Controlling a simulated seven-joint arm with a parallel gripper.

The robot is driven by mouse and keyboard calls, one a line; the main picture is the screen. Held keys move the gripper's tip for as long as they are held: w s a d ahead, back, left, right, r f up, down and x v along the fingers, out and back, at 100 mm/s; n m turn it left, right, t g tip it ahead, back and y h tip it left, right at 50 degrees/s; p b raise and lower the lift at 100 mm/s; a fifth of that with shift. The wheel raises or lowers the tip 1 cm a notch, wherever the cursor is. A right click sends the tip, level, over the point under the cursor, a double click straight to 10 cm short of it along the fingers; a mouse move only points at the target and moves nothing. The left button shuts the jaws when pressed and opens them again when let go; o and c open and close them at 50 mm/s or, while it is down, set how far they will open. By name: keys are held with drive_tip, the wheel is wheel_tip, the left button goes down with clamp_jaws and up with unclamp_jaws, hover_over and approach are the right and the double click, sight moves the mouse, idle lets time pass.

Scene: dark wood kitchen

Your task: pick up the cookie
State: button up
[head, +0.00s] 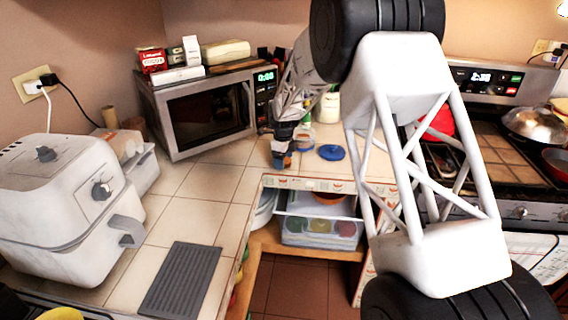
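I cannot make out a cookie for certain in the head view. A small blue and orange-brown item (281,158) is at the tip of my gripper (283,140), above the tiled counter in front of the microwave. I cannot tell whether this item is the cookie, a package or part of the gripper. My gripper points down; its fingers are small and dark here, and their opening is not clear. My white lattice arm link covers much of the right side of the counter.
A blue round lid (331,152) lies right of my gripper. The microwave (209,112) stands behind left, with boxes on top. A white air fryer (66,215) and a grey mat (181,279) are at left. The stove (490,140) is at right. An open shelf (318,225) holds containers.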

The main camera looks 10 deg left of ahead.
drive_tip(key=c, duration=0.7)
drive_tip(key=shift+r, duration=0.1)
drive_tip(key=shift+r, duration=0.8)
drive_tip(key=shift+s+r, duration=0.15)
drive_tip(key=shift+r, duration=0.8)
drive_tip(key=s+d, duration=0.1)
drive_tip(key=s, duration=0.4)
drive_tip(key=s+d+r, duration=0.1)
drive_tip(key=s+d, duration=0.1)
drive_tip(key=s, duration=0.3)
drive_tip(key=s+d, duration=0.2)
drive_tip(key=s, duration=0.2)
drive_tip(key=shift+s+d+r, duration=0.15)
drive_tip(key=shift+s+d, duration=0.05)
drive_tip(key=shift+s, duration=0.2)
drive_tip(key=shift+w, duration=0.15)
drive_tip(key=w+r, duration=0.2)
drive_tip(key=w, duration=0.7)
drive_tip(key=w+r, duration=0.3)
drive_tip(key=w, duration=0.7)
drive_tip(key=w+r, duration=0.3)
drive_tip(key=w, duration=0.6)
drive_tip(key=shift+w+d+r, duration=0.1)
drive_tip(key=shift+w+d, duration=0.25)
drive_tip(key=shift+w, duration=0.05)
